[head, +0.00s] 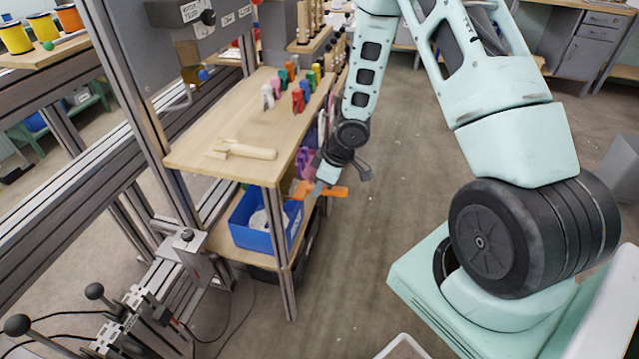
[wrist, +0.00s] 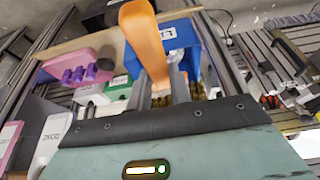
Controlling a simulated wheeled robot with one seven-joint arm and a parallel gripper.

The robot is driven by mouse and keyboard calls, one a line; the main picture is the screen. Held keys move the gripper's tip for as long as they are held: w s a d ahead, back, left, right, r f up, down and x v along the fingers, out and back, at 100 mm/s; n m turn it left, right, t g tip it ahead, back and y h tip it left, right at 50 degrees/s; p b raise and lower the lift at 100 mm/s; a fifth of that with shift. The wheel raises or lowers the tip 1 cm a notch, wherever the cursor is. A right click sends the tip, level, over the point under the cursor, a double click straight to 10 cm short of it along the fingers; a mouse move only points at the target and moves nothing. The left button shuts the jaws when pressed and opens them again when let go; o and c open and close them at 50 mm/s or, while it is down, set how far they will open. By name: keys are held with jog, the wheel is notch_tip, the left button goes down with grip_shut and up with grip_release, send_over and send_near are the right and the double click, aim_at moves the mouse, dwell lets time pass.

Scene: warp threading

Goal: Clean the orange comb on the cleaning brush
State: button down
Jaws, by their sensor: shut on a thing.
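The orange comb (head: 336,191) is held in my gripper (head: 326,176), beside the right side of the wooden shelf unit. In the wrist view the comb (wrist: 138,35) stands up between the two fingers of my gripper (wrist: 159,75), which is shut on it. The comb's teeth cannot be made out. Yellow-brown bristly patches (wrist: 163,100) show behind and below the fingers in the wrist view; they may be the cleaning brush, but the fingers partly cover them. I cannot tell whether the comb touches them.
A blue bin (head: 250,222) stands on the lower shelf, close to the comb. A wooden tool (head: 240,150) lies on the upper shelf (head: 215,125), with several coloured clips farther back. A pink box (wrist: 75,55) stands left in the wrist view. The floor right of the shelf is clear.

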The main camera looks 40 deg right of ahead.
jog(key=shift+r, duration=0.15)
notch_tip(320, 180, up, 10)
jog(key=p, duration=1.1)
jog(key=shift+f, duration=0.2)
jog(key=shift+f+b, duration=3.3)
jog(key=shift+f, duration=1.65)
jog(key=shift+r, duration=0.1)
notch_tip(320, 180, up, 10)
jog(key=p, duration=1)
